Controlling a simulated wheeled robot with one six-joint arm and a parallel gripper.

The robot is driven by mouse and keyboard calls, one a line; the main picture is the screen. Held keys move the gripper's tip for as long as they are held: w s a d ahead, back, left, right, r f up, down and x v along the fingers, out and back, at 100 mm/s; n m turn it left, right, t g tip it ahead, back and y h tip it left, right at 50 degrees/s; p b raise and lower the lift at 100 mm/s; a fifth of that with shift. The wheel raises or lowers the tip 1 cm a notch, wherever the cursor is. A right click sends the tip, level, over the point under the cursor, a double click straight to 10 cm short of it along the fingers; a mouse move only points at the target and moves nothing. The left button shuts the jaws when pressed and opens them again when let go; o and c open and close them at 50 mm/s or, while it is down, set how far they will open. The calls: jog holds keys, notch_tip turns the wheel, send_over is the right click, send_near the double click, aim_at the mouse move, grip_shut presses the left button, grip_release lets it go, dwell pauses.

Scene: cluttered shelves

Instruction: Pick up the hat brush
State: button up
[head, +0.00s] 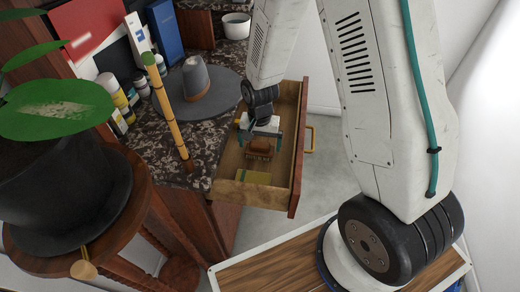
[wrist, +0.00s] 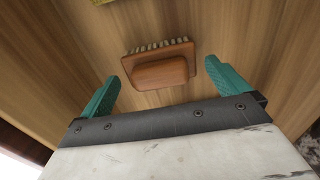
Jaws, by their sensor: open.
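The hat brush (wrist: 160,73) lies in an open wooden drawer (head: 228,192). It has a reddish-brown wooden back with a raised grip, and pale bristles show along its far edge in the wrist view. In the head view the brush (head: 259,149) sits just below my gripper (head: 260,138). My gripper (wrist: 166,85) is open and empty. In the wrist view its two teal fingers stand to the left and right of the brush, apart from it, and the brush lies between and slightly beyond the tips.
A yellow-green item (head: 253,178) lies in the drawer's front part. A grey hat (head: 196,92), a bamboo-like stick (head: 170,112), bottles and boxes crowd the dark stone counter (head: 150,150). A black hat (head: 68,195) rests on a wooden stand at left. Drawer walls surround my gripper.

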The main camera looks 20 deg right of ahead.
aim_at(260, 144)
jog(key=shift+f, duration=1.35)
jog(key=c, duration=0.9)
notch_tip(260, 144, up, 18)
jog(key=shift+r, duration=0.1)
jog(key=shift+o, duration=1.3)
jog(key=c, duration=0.3)
